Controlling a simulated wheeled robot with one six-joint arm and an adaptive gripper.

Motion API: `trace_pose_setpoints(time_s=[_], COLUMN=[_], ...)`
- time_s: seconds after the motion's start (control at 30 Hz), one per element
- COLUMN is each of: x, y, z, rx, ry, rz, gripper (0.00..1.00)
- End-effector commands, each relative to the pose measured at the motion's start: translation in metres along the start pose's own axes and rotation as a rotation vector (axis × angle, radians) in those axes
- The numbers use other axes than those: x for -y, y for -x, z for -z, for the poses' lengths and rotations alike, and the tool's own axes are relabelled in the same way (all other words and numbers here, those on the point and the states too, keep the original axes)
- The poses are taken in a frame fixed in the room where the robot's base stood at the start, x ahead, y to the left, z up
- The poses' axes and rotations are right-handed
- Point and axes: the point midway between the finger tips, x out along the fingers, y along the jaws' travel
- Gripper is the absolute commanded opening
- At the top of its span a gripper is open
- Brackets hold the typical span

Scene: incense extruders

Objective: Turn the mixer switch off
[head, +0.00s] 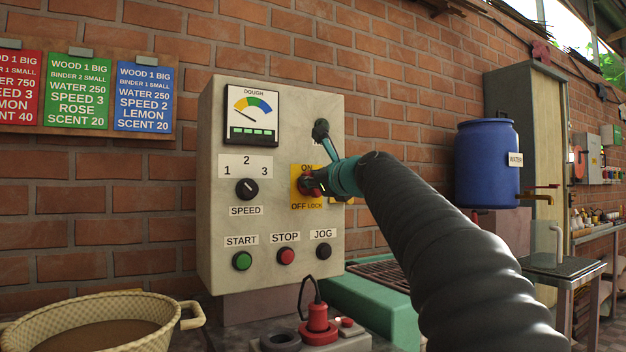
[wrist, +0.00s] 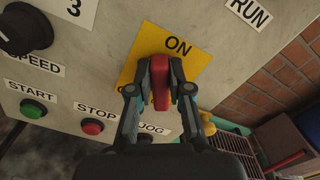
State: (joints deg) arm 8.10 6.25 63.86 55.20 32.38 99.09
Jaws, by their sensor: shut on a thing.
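The mixer switch is a red handle on a yellow plate (head: 296,174) marked ON above and OFF and LOCK below, on the grey control panel (head: 218,225). In the wrist view the red handle (wrist: 160,80) lies between my two fingers, pointing roughly toward the ON label. My gripper (head: 315,180) is shut on the handle, with a finger on either side. In the head view my gripper and arm hide much of the handle. The lower part of the plate is hidden in the wrist view.
The panel also has a speed knob (head: 247,189), a green start button (head: 242,261), a red stop button (head: 286,256) and a black jog button (head: 323,251). A basin (head: 190,318) stands at lower left. A blue water barrel (head: 483,165) stands at right.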

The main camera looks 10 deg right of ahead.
Motion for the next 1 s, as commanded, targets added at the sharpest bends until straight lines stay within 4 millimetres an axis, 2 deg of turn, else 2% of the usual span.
trace_pose_setpoints(time_s=[0.6, 1.0], x=[-0.01, -0.013], y=[0.0, 0.0], z=[0.004, 0.007], rx=[0.001, 0.001], ry=[0.587, 0.903], rz=[0.0, 0.0], gripper=[0.0, 0.0])
